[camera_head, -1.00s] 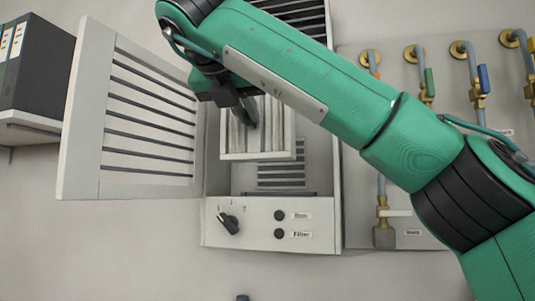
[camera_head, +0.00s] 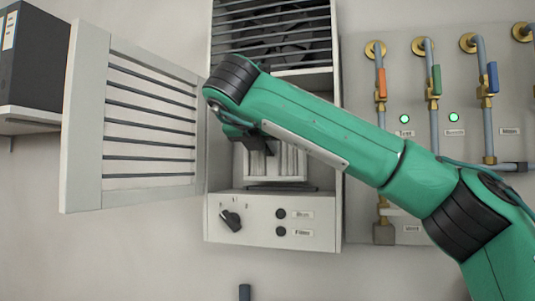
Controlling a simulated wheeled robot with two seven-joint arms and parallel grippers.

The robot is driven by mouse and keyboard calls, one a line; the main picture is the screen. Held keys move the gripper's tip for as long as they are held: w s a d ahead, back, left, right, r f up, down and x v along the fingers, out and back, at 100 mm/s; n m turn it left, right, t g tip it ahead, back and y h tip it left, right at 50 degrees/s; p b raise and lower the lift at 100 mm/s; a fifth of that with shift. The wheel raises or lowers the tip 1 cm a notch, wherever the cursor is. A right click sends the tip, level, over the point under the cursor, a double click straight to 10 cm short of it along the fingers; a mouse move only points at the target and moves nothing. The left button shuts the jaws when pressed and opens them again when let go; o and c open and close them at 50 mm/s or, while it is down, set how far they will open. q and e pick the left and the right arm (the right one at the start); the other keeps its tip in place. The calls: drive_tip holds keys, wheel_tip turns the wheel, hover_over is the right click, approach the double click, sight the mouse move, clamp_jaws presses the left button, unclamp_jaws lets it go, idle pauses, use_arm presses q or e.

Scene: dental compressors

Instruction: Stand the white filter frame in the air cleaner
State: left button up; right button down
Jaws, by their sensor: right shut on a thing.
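The air cleaner (camera_head: 222,206) is a light grey wall box with its slatted door (camera_head: 84,130) swung open to the left. The white filter frame (camera_head: 289,164), with pale pleats, is upright low in the open bay, just above the control panel. My right gripper (camera_head: 262,146) is at the frame's upper part and shut on it. The fingertips and the frame's top and left side are largely hidden by my green arm. I cannot tell whether the frame's lower edge touches the bay floor. My left gripper is not in view.
The control panel has a black knob (camera_head: 230,220) and two black buttons. A fan grille (camera_head: 272,35) is above the bay. Pipes with coloured valves, such as the orange one (camera_head: 380,84), are at right. Black binders (camera_head: 36,58) stand on a shelf at left.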

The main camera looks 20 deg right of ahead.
drive_tip(key=shift+f, duration=0.65)
drive_tip(key=shift+w+d+f+p, duration=0.15)
drive_tip(key=shift+w+f+p, duration=0.05)
drive_tip(key=shift+p, duration=0.35)
drive_tip(key=shift+w+d+f, duration=0.1)
drive_tip(key=shift+d+f, duration=0.05)
drive_tip(key=shift+f, duration=0.25)
drive_tip(key=c, duration=1.5)
unclamp_jaws()
drive_tip(key=shift+r, duration=0.1)
